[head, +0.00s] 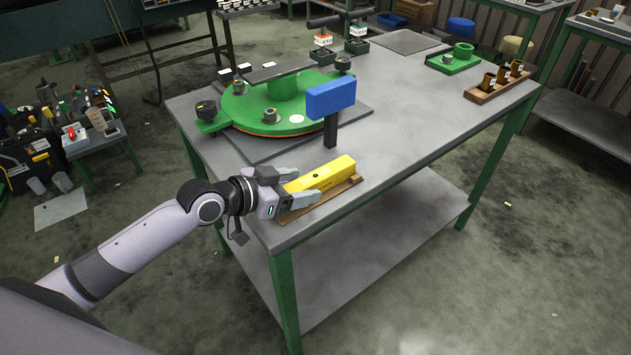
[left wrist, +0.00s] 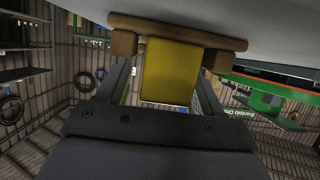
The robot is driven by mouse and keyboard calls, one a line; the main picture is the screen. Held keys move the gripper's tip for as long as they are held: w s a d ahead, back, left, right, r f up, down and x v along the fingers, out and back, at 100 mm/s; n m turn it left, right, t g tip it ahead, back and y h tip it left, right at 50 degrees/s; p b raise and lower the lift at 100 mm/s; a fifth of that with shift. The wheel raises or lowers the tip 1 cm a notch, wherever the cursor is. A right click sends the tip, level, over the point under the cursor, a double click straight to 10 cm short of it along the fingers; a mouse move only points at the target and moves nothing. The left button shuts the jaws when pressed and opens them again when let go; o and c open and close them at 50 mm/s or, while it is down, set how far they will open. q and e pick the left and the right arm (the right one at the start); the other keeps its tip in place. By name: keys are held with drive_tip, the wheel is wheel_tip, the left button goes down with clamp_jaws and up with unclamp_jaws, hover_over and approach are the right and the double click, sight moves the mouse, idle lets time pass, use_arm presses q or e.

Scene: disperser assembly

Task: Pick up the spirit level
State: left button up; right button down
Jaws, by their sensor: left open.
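The spirit level (head: 322,175) is a yellow bar lying on a brown wooden holder (head: 318,203) near the table's front left edge. My left gripper (head: 300,186) is open at the near left end of the level, with one finger on each side of it. In the left wrist view the yellow end of the level (left wrist: 171,72) shows between the two fingers, with the wooden holder (left wrist: 180,29) along it. I cannot tell whether the fingers touch the level. My right gripper is in neither view.
A green round disperser part (head: 270,112) on a dark plate stands behind the level. A blue block on a black post (head: 331,100) stands close behind it. A wooden rack (head: 497,84) with brass cylinders is at the far right. The table's right middle (head: 430,125) is clear.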

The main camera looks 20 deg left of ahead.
use_arm(q)
clamp_jaws()
drive_tip(key=shift+r, duration=0.1)
